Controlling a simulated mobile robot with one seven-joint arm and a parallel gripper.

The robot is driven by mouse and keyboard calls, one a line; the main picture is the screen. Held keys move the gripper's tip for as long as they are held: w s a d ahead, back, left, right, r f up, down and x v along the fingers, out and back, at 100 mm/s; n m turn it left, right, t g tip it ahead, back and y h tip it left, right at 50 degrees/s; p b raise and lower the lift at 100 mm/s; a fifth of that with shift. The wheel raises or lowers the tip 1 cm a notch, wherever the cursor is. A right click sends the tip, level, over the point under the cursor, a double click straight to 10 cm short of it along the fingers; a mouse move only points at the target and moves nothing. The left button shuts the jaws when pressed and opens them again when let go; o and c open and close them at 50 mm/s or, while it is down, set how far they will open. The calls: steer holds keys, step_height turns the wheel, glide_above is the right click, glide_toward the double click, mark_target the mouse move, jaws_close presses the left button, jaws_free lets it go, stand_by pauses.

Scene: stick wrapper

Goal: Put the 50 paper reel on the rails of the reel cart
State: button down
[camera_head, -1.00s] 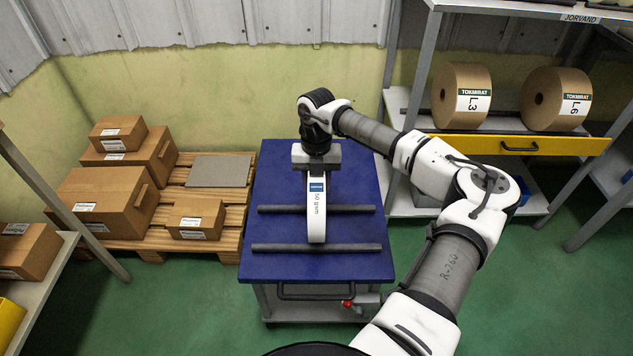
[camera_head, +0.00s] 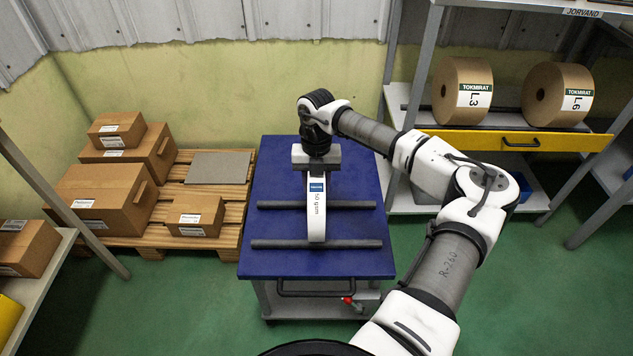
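The 50 gsm paper reel (camera_head: 317,217) is white with a blue label and stands upright, seen nearly edge-on. It is at the two grey rails (camera_head: 345,244) of the blue-topped reel cart (camera_head: 265,180), crossing both in the picture. Whether it rests on them or hangs just above, I cannot tell. My gripper (camera_head: 316,168) is directly over the top rear of the reel, pointing down. The fingers are hidden behind the gripper body and the reel, so their opening does not show.
Brown reels L3 (camera_head: 462,90) and L6 (camera_head: 558,95) sit on the shelf rack (camera_head: 540,143) at right. Cardboard boxes (camera_head: 105,203) stand on a wooden pallet (camera_head: 222,215) left of the cart. The blue top is clear on both sides of the reel.

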steer(key=c, duration=0.9)
jaws_free()
steer(key=shift+o, duration=0.3)
steer(key=shift+f, duration=0.1)
steer(key=r, duration=0.4)
steer(key=w+r, duration=0.1)
steer(key=r, duration=0.8)
steer(key=shift+w+r, duration=0.4)
